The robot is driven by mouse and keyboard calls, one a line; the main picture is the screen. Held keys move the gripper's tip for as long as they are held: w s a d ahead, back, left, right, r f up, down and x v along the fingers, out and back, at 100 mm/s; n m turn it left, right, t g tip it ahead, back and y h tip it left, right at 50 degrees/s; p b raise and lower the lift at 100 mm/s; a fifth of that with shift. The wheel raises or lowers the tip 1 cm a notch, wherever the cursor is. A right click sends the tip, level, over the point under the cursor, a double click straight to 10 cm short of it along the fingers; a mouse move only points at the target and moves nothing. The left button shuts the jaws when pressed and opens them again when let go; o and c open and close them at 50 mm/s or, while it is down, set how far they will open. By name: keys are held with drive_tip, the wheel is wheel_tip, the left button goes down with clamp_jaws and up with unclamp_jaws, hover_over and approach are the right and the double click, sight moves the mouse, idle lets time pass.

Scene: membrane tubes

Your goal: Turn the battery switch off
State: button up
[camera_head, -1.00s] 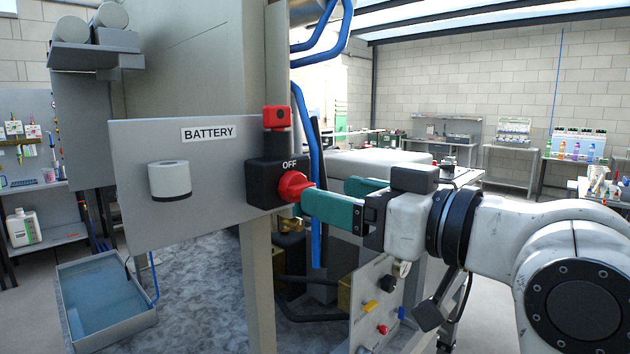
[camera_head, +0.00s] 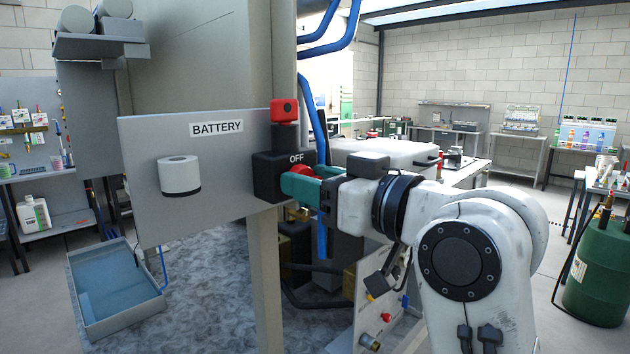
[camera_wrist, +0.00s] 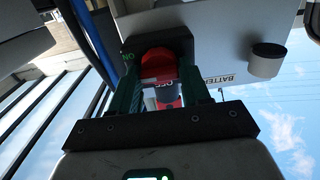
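The battery switch is a black box (camera_head: 268,178) with a red rotary knob (camera_head: 299,171), mounted at the right edge of a grey panel marked BATTERY (camera_head: 216,128). OFF is printed on the box above the knob. My gripper (camera_head: 305,183) is at the knob, with its teal fingers hiding most of it in the head view. In the wrist view the red knob (camera_wrist: 158,66) sits between the two fingers, one on each side. The fingers are spread; no firm grip on the knob shows. A green ON mark (camera_wrist: 127,57) shows on the box beside the left finger.
A red cap block (camera_head: 284,110) stands above the switch box. A white cylinder (camera_head: 180,176) sticks out from the panel at left. Blue pipes (camera_head: 318,110) run just behind the switch. A grey tray (camera_head: 116,290) lies low at left.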

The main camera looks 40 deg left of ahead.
drive_tip(key=c, duration=0.6)
drive_tip(key=shift+b, duration=0.3)
drive_tip(key=n+b, duration=0.5)
drive_tip(key=n, duration=0.4)
drive_tip(key=n+b, duration=0.5)
drive_tip(key=n, duration=0.3)
drive_tip(key=shift+s+f+n, duration=0.2)
drive_tip(key=shift+n, duration=0.2)
drive_tip(key=o, duration=1.1)
drive_tip(key=shift+c, duration=0.2)
